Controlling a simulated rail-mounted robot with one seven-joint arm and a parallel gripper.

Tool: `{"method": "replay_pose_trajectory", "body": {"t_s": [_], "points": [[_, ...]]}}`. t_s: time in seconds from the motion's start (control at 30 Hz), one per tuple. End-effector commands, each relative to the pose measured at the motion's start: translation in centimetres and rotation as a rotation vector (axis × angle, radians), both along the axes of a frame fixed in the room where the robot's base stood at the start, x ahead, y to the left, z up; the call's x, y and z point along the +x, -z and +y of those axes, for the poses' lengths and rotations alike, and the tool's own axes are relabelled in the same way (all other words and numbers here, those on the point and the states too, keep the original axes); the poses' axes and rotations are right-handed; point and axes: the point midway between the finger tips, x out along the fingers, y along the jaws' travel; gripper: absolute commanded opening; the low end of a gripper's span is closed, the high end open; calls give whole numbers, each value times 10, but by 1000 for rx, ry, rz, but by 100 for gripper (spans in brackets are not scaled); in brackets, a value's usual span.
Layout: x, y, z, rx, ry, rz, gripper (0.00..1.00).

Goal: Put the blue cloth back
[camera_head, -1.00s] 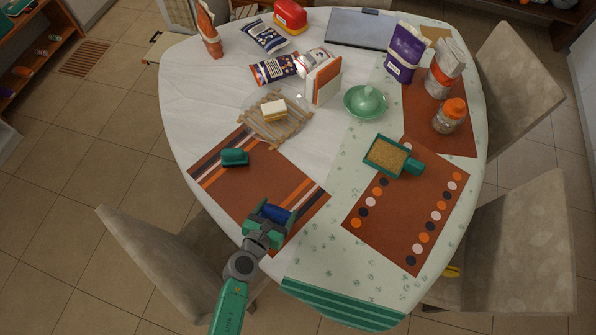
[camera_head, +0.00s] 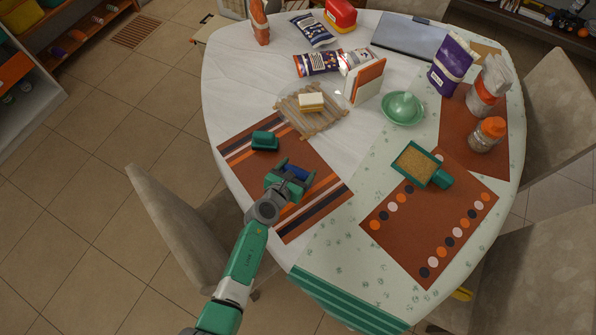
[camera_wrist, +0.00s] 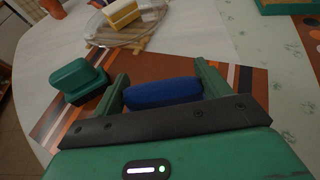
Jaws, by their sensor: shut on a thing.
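The blue cloth (camera_wrist: 163,91) is a rolled dark blue bundle between the two fingers of my gripper (camera_wrist: 162,88) in the wrist view. In the head view my gripper (camera_head: 291,171) is shut on the blue cloth (camera_head: 296,172), over the left striped brown placemat (camera_head: 290,222). The cloth lies across the jaws, with a finger at each end. I cannot tell whether it touches the placemat.
A green block-like item (camera_head: 265,140) sits left of my gripper on the same placemat. A green pan of grain (camera_head: 417,163) stands to the right. White tablecloth is free between them.

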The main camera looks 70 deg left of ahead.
Motion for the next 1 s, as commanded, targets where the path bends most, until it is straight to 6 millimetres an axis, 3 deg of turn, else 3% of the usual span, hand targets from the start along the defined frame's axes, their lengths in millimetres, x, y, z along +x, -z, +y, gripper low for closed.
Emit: {"method": "replay_pose_trajectory", "body": {"t_s": [0.23, 0.43, 0.77, 0.8, 0.9, 1.0], "points": [[5, 5, 7, -1, 0, 2, 45], [5, 40, 7, 0, -1, 2, 45], [6, 40, 7, -1, 0, 1, 45], [5, 40, 7, -1, 0, 1, 78], [5, 39, 7, -1, 0, 1, 97], [5, 39, 7, -1, 0, 1, 98]]}}
